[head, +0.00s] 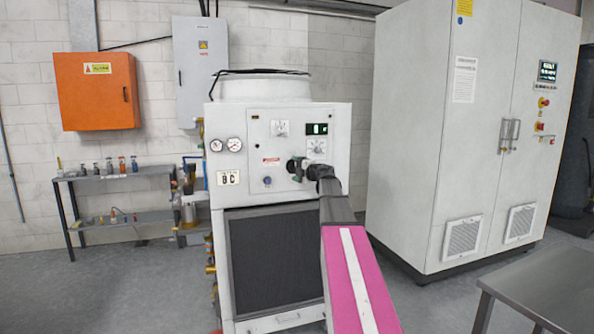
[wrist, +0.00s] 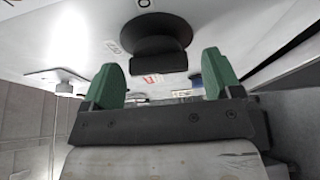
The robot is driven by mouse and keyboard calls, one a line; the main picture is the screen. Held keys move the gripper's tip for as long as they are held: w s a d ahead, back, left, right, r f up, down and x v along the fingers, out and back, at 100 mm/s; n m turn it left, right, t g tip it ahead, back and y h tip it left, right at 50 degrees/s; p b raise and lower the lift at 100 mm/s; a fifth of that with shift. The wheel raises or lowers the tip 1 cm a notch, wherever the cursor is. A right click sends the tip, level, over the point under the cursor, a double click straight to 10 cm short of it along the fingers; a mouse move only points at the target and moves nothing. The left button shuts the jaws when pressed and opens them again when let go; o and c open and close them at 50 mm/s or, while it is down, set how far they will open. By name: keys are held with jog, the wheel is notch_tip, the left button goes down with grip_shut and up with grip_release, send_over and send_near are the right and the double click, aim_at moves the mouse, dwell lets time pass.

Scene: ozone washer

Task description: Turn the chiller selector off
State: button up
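The chiller (head: 340,130) is a white cabinet with a control panel on its upper front. In the wrist view a black round selector knob (wrist: 155,28) with a raised grip bar shows just beyond and between my fingertips. My gripper (wrist: 165,75) is open, with green fingers spread on either side of the line to the knob. I cannot tell whether either finger touches it. In the head view my gripper (head: 297,168) is at the panel's lower middle, and it and my arm hide part of the panel there.
A tall white cabinet (head: 415,150) stands close on the right. A metal table (head: 545,285) is at front right, and a shelf (head: 115,178) at left.

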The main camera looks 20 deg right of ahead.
jog(key=v, duration=1.1)
jog(key=shift+a+r, duration=0.1)
